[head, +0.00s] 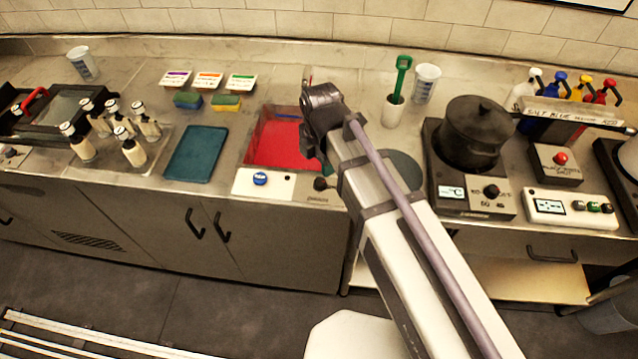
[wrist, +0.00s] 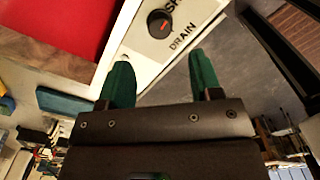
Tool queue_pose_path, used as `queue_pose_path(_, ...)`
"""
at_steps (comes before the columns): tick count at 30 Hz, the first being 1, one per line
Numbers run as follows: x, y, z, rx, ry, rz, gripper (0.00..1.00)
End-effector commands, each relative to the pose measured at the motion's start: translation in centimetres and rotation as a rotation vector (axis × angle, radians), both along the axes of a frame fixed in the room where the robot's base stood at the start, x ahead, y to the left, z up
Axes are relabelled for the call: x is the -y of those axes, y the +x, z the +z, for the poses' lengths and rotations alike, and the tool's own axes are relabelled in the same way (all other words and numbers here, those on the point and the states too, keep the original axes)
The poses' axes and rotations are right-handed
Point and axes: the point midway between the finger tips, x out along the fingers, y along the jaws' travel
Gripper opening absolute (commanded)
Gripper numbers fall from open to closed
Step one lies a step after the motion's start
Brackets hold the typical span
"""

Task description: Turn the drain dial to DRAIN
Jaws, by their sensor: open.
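The drain dial (wrist: 160,24) is a round black knob with a short red mark on a white panel (wrist: 129,40). The word DRAIN is printed beside it, and another label beyond it is cut off by the frame edge. I cannot tell for sure which label the mark points to. In the head view the dial (head: 321,184) sits at the right of the panel in front of the red sink (head: 285,142). My gripper (wrist: 160,70) is open and empty. Its two green fingers are apart, with the dial ahead of the gap, not between them.
A blue button (head: 260,179) is on the panel left of the dial. A teal tray (head: 196,153) lies left of the sink. A pot (head: 474,132) stands on a hot plate at the right. My arm hides part of the counter right of the sink.

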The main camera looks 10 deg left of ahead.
Motion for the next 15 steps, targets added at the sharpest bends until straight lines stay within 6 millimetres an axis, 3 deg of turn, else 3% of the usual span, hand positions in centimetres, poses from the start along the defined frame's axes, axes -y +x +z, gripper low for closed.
queue_pose_path(1, 0.0, 0.0, -2.4, 0.000, 0.000, 0.000, 0.59)
queue_pose_path(7, 0.0, 0.0, -7.1, 0.000, 0.000, -0.001, 0.59)
queue_pose_path(10, 0.0, 0.0, -8.2, 0.000, 0.000, -0.001, 0.59)
queue_pose_path(15, 0.0, 0.0, -8.2, 0.000, 0.000, -0.001, 0.59)
